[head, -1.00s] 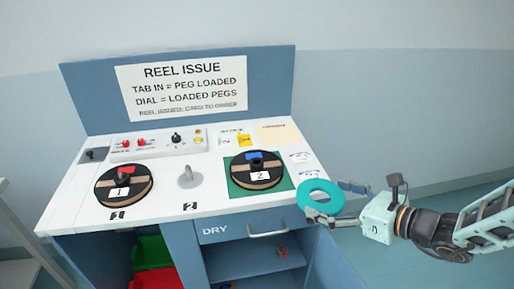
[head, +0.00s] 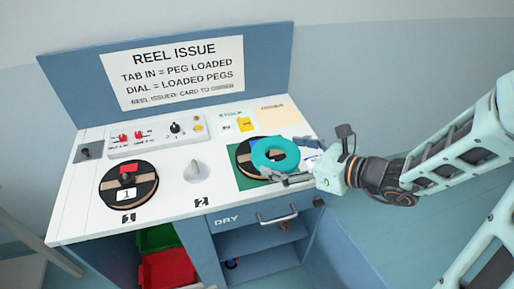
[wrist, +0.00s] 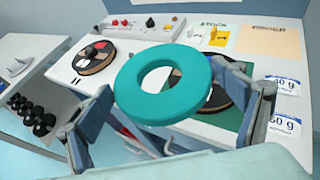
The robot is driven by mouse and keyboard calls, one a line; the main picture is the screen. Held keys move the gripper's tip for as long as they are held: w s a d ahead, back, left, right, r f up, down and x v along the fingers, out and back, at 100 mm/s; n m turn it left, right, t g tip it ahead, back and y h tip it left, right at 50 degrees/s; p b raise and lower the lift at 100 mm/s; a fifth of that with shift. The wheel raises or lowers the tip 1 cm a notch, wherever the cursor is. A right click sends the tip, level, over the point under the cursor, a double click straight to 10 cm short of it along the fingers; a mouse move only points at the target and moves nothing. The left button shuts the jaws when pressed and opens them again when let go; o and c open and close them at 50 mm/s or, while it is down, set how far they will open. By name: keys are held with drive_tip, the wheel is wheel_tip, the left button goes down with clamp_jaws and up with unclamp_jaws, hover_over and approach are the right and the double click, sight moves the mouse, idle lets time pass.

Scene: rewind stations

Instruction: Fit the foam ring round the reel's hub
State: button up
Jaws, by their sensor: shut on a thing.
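The teal foam ring (head: 290,158) is held by my gripper (head: 287,178), shut on it with one finger at either side in the wrist view (wrist: 165,88). The black and tan reel (head: 243,160) lies on a green mat (head: 243,181) at the counter's right. In the wrist view the reel (wrist: 219,99) shows partly behind the ring. The ring appears above the reel; the gap is hard to judge. A second reel (head: 146,190), marked 1, sits at the counter's left.
A bare grey peg (head: 194,171) stands between the reels. A switch panel (head: 155,136) and a yellow piece (head: 245,124) are behind. The backboard (head: 270,60) rises at the rear. Red (head: 168,270) and green (head: 157,238) bins sit below.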

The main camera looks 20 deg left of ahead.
drive_tip(key=w+a+f, duration=0.1)
drive_tip(key=w, duration=0.1)
drive_tip(key=w+a+f, duration=0.1)
drive_tip(key=w, duration=0.2)
drive_tip(key=w+a+f, duration=0.1)
drive_tip(key=w+a, duration=0.1)
drive_tip(key=shift+w+f, duration=0.2)
drive_tip(key=shift+f, duration=0.05)
hover_over(268, 157)
drive_tip(key=f, duration=0.5)
drive_tip(key=shift+s+d, duration=0.2)
drive_tip(key=shift+s, duration=0.2)
drive_tip(key=shift+w+a+f, duration=0.25)
drive_tip(key=shift+w+f, duration=0.2)
drive_tip(key=shift+f, duration=0.25)
drive_tip(key=shift+f+p, duration=0.35)
drive_tip(key=shift+f, duration=1.1)
drive_tip(key=shift+f, duration=0.2)
drive_tip(key=o, duration=0.6)
drive_tip(key=shift+o, duration=0.2)
